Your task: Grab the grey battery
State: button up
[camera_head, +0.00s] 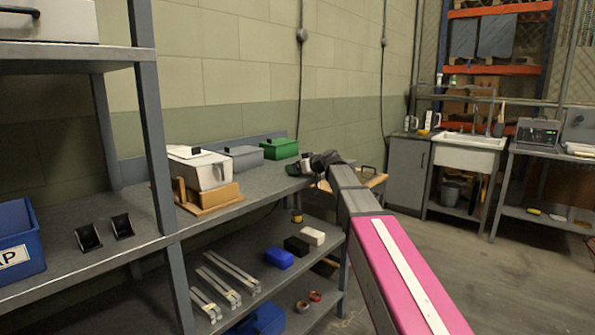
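My arm reaches from the lower right to the right end of the workbench. My gripper (318,164) is small and dark there, just above or at the bench top. Its fingers are too small and overlapped to tell open from shut. A small light grey and dark item (306,163) shows right beside the gripper; I cannot tell whether it is the grey battery or whether it is touched. On the lower shelf lie a blue block (279,259), a black block (297,246) and a whitish block (312,236), all apart from the gripper.
The bench (262,183) holds a white lidded box (205,170) on a wooden stand, a grey box (243,157) and a green box (280,148). A shelf post (152,120) stands at left. A sink (468,150) is at the back right. The floor (470,255) at right is clear.

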jog(key=c, duration=0.6)
